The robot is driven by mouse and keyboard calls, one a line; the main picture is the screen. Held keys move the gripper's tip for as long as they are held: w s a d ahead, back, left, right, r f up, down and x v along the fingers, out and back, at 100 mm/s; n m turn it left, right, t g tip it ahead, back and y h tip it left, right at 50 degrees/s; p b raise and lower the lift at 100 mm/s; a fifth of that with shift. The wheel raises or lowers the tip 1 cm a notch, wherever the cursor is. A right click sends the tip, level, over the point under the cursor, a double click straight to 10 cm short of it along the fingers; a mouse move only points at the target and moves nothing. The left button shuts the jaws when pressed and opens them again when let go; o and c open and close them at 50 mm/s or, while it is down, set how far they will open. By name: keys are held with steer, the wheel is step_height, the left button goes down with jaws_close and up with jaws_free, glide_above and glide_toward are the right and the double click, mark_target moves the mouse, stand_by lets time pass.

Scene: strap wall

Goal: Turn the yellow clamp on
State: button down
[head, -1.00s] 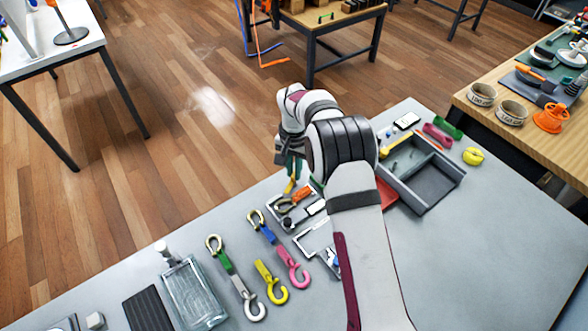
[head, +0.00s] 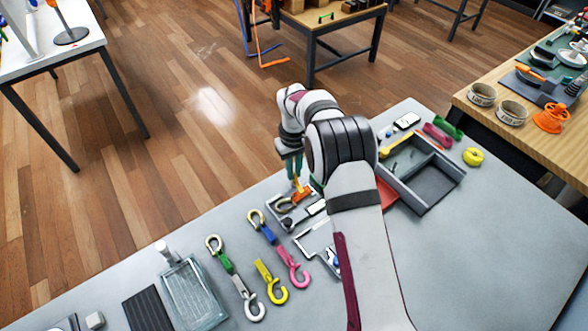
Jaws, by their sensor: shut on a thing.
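My gripper (head: 296,177) points down above the back edge of the grey table, its teal fingers close together. It is shut on a small yellow piece, which looks like the yellow clamp (head: 298,185); the fingers hide much of it. Just below it, an orange piece (head: 302,196) and a dark hook (head: 284,206) lie in a shallow tray. I cannot tell whether the yellow piece touches the orange one. My arm hides part of the area to the right.
Several coloured hook straps lie at the front left, among them a yellow hook (head: 271,281) and a pink one (head: 293,266). A grey divided bin (head: 438,196) stands right of my arm. A clear tray (head: 193,293) is at the left. The table's right front is bare.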

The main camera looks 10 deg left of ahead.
steer(key=shift+n, duration=0.9)
steer(key=c, duration=0.9)
jaws_free()
step_height(320, 180, up, 16)
steer(key=shift+d+f, duration=0.1)
